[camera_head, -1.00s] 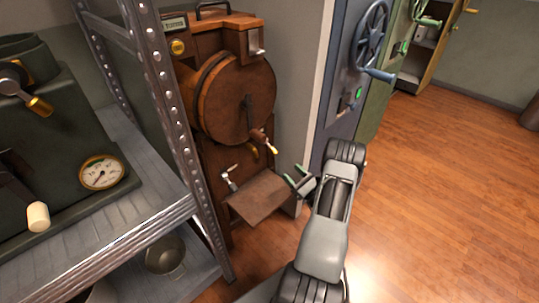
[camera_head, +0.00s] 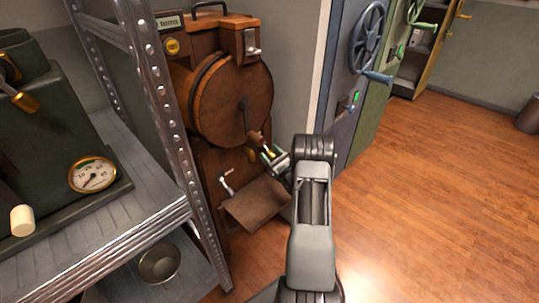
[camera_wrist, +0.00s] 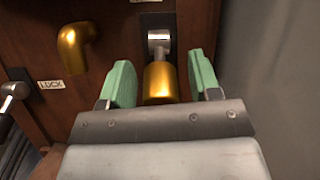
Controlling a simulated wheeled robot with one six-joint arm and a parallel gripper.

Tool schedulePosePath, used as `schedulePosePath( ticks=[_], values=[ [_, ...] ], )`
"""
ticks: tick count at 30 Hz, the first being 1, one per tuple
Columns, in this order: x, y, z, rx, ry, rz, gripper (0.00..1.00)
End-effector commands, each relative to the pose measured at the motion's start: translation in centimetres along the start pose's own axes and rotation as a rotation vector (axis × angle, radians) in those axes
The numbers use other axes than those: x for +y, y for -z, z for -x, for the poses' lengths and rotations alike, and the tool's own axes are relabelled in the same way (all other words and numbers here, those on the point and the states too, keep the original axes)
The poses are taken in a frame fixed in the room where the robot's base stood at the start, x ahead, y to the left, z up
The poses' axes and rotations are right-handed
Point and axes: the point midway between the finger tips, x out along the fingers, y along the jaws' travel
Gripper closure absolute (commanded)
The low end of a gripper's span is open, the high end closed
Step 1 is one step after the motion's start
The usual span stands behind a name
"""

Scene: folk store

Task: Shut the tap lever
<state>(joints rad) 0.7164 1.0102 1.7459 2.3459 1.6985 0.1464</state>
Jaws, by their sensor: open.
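A lever with a brass grip (camera_wrist: 160,82) and a metal stem on a dark slot plate shows in the wrist view; it looks like the tap lever. It hangs downward beside a curved brass spout (camera_wrist: 74,46). My gripper (camera_wrist: 160,80) is open, with a green-padded finger on each side of the brass grip and small gaps left and right.
A metal lever (camera_wrist: 12,92) sits left by a "LUCK" label. A brown tray (camera_head: 257,204) juts out below my gripper. A metal shelf (camera_head: 150,215) stands left; open wooden floor (camera_head: 430,200) lies right.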

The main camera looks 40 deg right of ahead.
Motion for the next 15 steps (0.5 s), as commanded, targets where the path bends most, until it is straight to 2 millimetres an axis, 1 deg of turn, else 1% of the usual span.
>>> schedulePosePath(
  ticks=[10, 11, 15],
  values=[
    [0.01, -0.03, -0.31, 0.0, -0.001, 0.0, 0.43],
    [0.01, -0.03, -0.3, 0.0, -0.001, 0.0, 0.45],
    [0.01, -0.03, -0.29, 0.0, -0.001, 0.0, 0.58]
  ],
)
